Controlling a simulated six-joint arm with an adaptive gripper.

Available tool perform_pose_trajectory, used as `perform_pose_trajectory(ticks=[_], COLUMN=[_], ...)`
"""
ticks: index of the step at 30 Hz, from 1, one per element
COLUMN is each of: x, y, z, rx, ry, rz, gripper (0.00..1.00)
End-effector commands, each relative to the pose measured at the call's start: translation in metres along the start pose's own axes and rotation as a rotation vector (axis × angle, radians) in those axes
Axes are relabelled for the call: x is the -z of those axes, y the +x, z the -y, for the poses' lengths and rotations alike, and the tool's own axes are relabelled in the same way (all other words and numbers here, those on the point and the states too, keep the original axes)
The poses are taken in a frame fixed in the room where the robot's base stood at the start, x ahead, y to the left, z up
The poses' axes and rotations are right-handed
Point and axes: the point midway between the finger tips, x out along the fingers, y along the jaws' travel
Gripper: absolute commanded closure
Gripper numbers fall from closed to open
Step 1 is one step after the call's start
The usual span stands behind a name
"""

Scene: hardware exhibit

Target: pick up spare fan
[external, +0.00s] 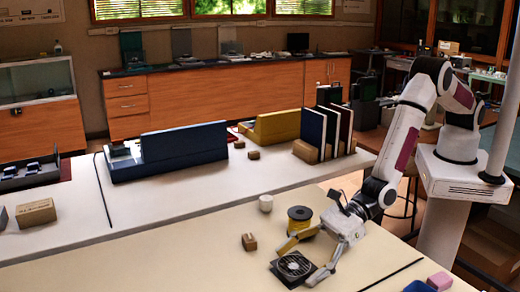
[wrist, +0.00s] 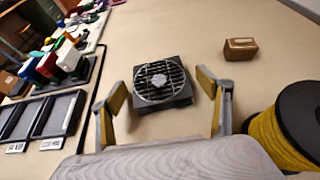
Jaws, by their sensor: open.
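The spare fan is a square black fan (external: 293,266) with a round silver grille, lying flat on the near table in the external view. In the wrist view the fan (wrist: 160,84) lies ahead of my gripper, between the lines of its fingers. My gripper (external: 302,258) is open, low over the table, with one finger on each side of the fan's near side. In the wrist view my gripper's (wrist: 166,105) fingers are spread wide and hold nothing. I cannot tell whether either finger touches the fan.
A yellow-wound spool (external: 300,219) stands close to my gripper; the spool (wrist: 285,128) is at right in the wrist view. A small cardboard box (external: 249,241) lies beyond the fan, also in the wrist view (wrist: 240,48). A white cylinder (external: 266,203) stands farther back. Dark trays (wrist: 58,115) lie left.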

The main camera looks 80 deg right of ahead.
Motion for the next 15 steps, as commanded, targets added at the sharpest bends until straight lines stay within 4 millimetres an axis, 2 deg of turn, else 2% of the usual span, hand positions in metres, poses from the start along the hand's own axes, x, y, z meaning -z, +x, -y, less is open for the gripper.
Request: perform_pose_trajectory(ticks=[2,7,8,15], x=[-0.0001,-0.0001,-0.0001,-0.0004], y=[-0.0001,-0.0001,-0.0001,-0.0001], z=[0.0000,0.0000,0.0000,0.0000], rx=[0.000,0.000,0.000,0.000], ry=[0.000,0.000,0.000,0.000], rz=[0.000,0.000,0.000,0.001], gripper=[0.23,0.65,0.67,0.67])
